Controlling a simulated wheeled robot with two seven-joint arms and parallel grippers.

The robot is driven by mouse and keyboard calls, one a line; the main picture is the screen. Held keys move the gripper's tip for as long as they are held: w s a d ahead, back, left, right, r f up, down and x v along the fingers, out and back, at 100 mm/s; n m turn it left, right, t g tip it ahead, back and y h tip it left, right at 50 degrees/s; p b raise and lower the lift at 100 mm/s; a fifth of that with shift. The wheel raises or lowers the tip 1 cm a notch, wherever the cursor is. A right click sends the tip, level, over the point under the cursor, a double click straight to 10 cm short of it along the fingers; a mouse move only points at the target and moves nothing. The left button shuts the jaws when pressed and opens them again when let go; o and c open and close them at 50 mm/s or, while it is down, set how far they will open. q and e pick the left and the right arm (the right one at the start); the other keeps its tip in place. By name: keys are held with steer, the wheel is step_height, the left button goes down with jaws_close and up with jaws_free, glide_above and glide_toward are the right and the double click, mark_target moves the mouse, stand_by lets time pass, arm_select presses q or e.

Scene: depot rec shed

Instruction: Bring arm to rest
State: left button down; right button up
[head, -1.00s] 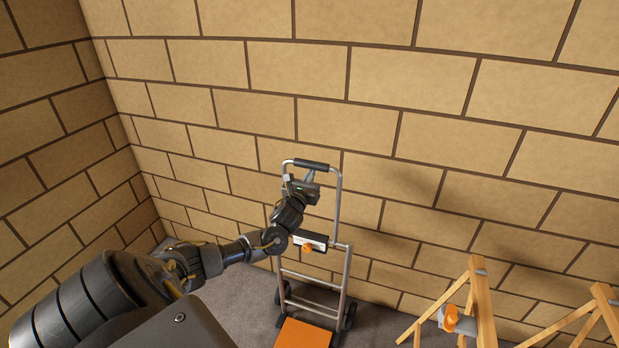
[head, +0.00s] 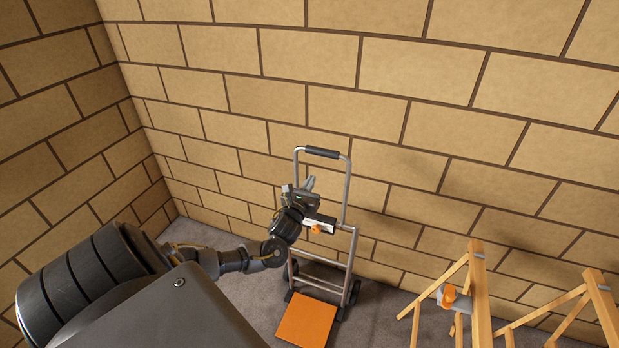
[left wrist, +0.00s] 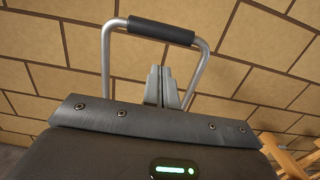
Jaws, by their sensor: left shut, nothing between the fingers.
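My left arm comes in from the lower left in the head view. Its gripper (head: 309,183) is in front of the upright hand truck (head: 346,190), below the truck's dark top grip. In the left wrist view the two fingers (left wrist: 162,85) are close together with nothing between them, and the hand truck's handle (left wrist: 162,31) stands beyond them. I cannot tell whether the gripper touches the truck. My right gripper is not in view.
The hand truck has an orange toe plate (head: 306,320) on the grey floor and a white and orange piece (head: 318,226) on its frame. Wooden trestles (head: 480,290) stand at the right, one with an orange and white clamp (head: 450,297). Block walls close off the back and left.

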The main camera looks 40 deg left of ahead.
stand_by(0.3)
arm_select(q)
steer(key=s+f+n+g+h+b, duration=0.1)
steer(key=s+f+n+g+h, duration=0.2)
steer(key=f+n, duration=1.4)
steer(key=s+d+f+n+g+b, duration=0.1)
steer(key=s+f+n+g, duration=0.3)
steer(key=f, duration=0.6)
steer(key=s+d+f+n+g+b, duration=0.1)
steer(key=s+d+f, duration=0.1)
steer(key=s+f, duration=0.6)
steer(key=s+d+f+n+g+h+b, duration=0.1)
steer(key=s+d+f+n+g, duration=0.3)
steer(key=s+f, duration=0.5)
steer(key=s+d+f+n+g+h+b, duration=0.1)
steer(key=s+d+f+n+b, duration=0.1)
steer(key=s+d+f, duration=0.6)
steer(key=s+d+f+g+h+b, duration=0.1)
steer(key=s+d+f, duration=0.3)
steer(key=s, duration=0.6)
steer(key=s+d+f+n+g+h+b, duration=0.1)
steer(key=s+d+f, duration=0.3)
steer(key=s, duration=0.6)
steer(key=shift+s+d+g, duration=0.4)
steer(key=shift+d+g, duration=0.15)
steer(key=shift+g, duration=0.25)
